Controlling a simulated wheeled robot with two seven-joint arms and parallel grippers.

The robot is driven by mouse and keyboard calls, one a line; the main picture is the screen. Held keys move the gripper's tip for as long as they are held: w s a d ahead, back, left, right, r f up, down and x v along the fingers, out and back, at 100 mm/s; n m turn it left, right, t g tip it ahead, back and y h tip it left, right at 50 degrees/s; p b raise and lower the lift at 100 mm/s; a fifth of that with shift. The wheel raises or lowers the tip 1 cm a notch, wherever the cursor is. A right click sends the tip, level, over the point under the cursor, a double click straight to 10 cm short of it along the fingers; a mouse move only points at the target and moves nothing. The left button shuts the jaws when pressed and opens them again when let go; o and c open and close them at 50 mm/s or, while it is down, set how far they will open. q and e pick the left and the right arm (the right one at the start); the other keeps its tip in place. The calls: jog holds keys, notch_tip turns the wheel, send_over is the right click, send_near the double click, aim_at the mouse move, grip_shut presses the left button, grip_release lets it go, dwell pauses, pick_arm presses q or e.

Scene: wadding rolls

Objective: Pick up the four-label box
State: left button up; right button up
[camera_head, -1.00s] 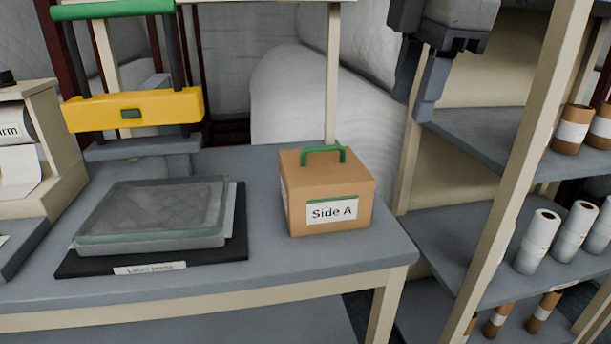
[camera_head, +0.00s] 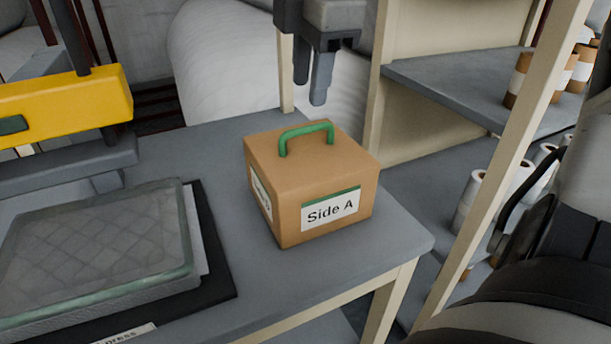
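The four-label box (camera_head: 266,175) is a brown carton with a green handle (camera_head: 306,136) on top. It sits upright near the right end of the grey table. A label reading "Side A" (camera_head: 330,209) is on its front face, and another label shows at an angle on its left face. My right gripper (camera_head: 311,90) hangs above and behind the box, fingers down. Its fingers are apart, with nothing between them, and do not touch the handle. My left gripper is not in view.
A label press with a yellow bar (camera_head: 70,105) and a quilted pad (camera_head: 95,245) stands left of the box. A shelf (camera_head: 450,95) with several rolls is at the right, its post near the table's edge. My own arm fills the lower right.

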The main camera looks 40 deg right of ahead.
aim_at(305, 127)
jog(key=f, duration=0.2)
jog(key=w+f, duration=0.1)
jog(key=f, duration=0.4)
jog(key=shift+w+d+f, duration=0.25)
jog(key=shift+w+d, duration=0.05)
jog(key=shift+d, duration=0.1)
grip_shut()
jog(key=shift+r, duration=0.1)
dwell(1.0)
